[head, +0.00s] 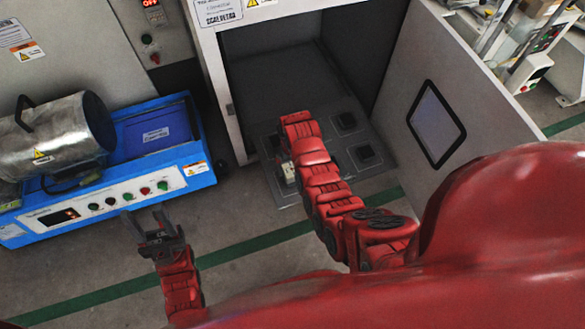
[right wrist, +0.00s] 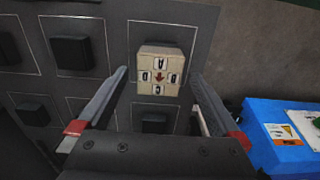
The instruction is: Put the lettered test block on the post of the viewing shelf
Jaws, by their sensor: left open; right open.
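The lettered test block (right wrist: 160,69) is a pale cube with black letters and a reddish-brown arrow on its face. It lies within a white outlined square of the dark viewing shelf (right wrist: 108,47). My right gripper (right wrist: 158,82) is open, its two fingers spread either side of the block, with gaps to it. In the head view the right arm reaches over the shelf (head: 378,182) and hides its fingers; a small pale shape there (head: 288,172) may be the block. Dark square posts (right wrist: 73,52) stand beside the block. My left gripper (head: 153,229) is open and empty above the floor.
A blue machine (head: 195,185) with a metal cylinder (head: 60,133) stands at the left. The shelf sits in a grey cabinet bay (head: 240,125), with an open door panel (head: 435,70) at its right. Clear floor with a green stripe (head: 240,247) lies in front.

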